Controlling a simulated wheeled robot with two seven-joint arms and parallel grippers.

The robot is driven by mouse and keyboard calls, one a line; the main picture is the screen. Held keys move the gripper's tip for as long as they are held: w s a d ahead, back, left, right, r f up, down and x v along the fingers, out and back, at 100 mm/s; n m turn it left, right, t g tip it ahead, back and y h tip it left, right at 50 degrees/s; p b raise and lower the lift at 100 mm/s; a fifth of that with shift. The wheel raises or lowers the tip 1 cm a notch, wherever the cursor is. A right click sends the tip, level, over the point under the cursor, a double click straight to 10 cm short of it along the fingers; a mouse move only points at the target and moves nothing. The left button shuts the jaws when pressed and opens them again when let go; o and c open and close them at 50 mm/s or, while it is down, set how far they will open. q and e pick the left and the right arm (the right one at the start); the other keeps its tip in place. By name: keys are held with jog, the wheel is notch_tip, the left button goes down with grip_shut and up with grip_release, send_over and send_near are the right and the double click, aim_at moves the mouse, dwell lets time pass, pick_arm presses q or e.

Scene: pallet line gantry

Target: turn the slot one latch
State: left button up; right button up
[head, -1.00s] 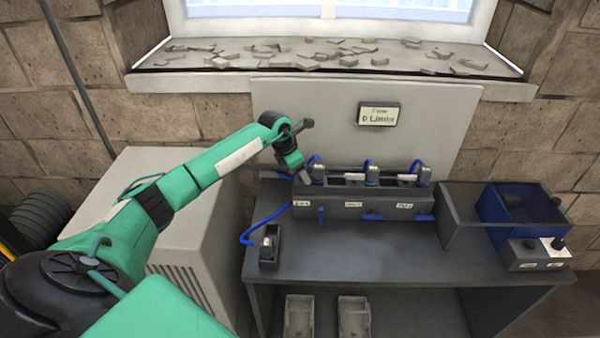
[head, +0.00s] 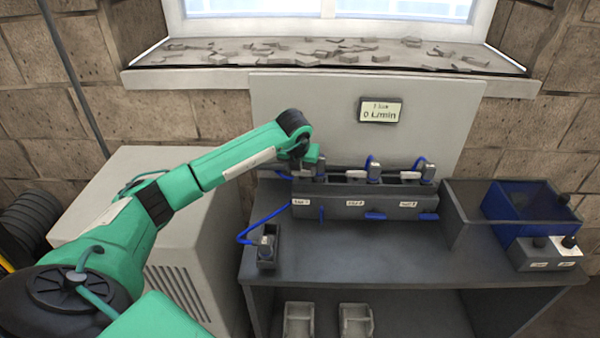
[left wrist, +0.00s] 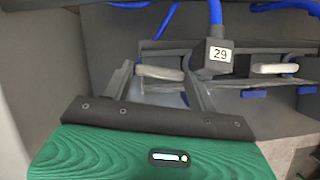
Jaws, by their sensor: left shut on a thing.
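A dark grey block (head: 350,206) with several labelled slots stands on the bench. In the left wrist view, a pale bar-like latch (left wrist: 160,72) lies between the fingers of my left gripper (left wrist: 163,82), beside a dark plug (left wrist: 216,56) marked 29. My left gripper is shut on this latch.
Two more plugs (head: 374,172) (head: 427,173) with blue hoses stand to the right. A small holder (head: 267,250) with a blue hose sits front left. A blue bin (head: 530,212) is at the right. A display (head: 380,112) reads 0 L/min. The bench front is clear.

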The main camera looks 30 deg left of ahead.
pick_arm(q)
jog(key=shift+o, duration=0.2)
jog(key=shift+r+n+y+b, duration=0.1)
jog(key=shift+n+y+b, duration=0.3)
jog(key=shift+n, duration=0.6)
jog(key=shift+r+n, duration=0.1)
jog(key=shift+n, duration=0.2)
jog(key=shift+w+a+g, duration=0.1)
jog(key=shift+w+g, duration=0.15)
jog(key=shift+g, duration=0.05)
jog(key=o, duration=1)
jog(key=shift+s+a+f, duration=0.1)
jog(key=shift+f, duration=0.1)
jog(key=shift+c, duration=0.2)
jog(key=shift+f, duration=0.1)
jog(key=shift+s+d, duration=0.1)
jog(key=shift+d, duration=0.15)
